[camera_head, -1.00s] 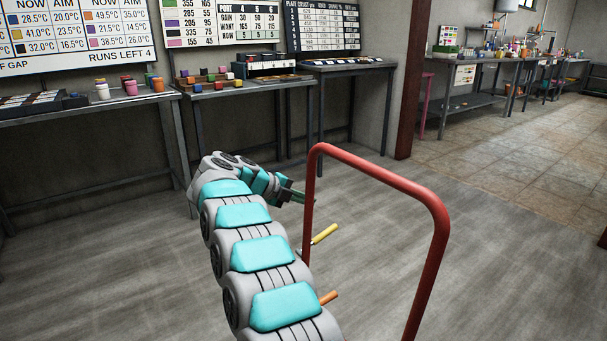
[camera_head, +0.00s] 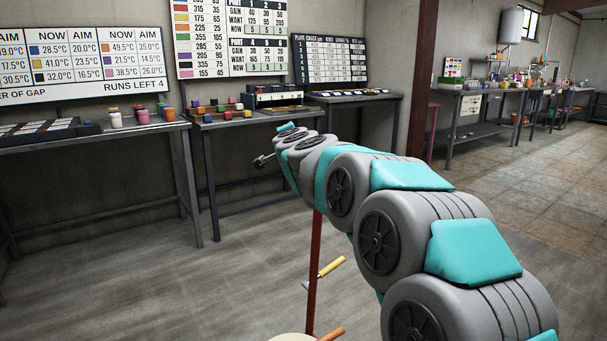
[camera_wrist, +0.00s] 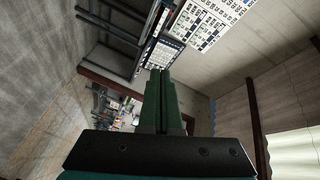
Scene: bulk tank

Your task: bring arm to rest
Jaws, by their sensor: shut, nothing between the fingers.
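My gripper (camera_wrist: 160,74) shows in the wrist view with its two green fingers together and nothing between them. The fingers point towards a wall with charts and a dark-legged table, seen tilted. In the head view my arm reaches from the lower right up towards the tables at the back left. Its far end is bent over in front of the middle table, and the gripper is too small and partly hidden there to read its fingers.
A red post (camera_head: 315,270) with a yellow rod (camera_head: 331,266) and an orange rod (camera_head: 331,333) near it stands close below my arm. Tables with small coloured items (camera_head: 115,119) line the back wall. Open floor (camera_head: 130,285) lies at the left.

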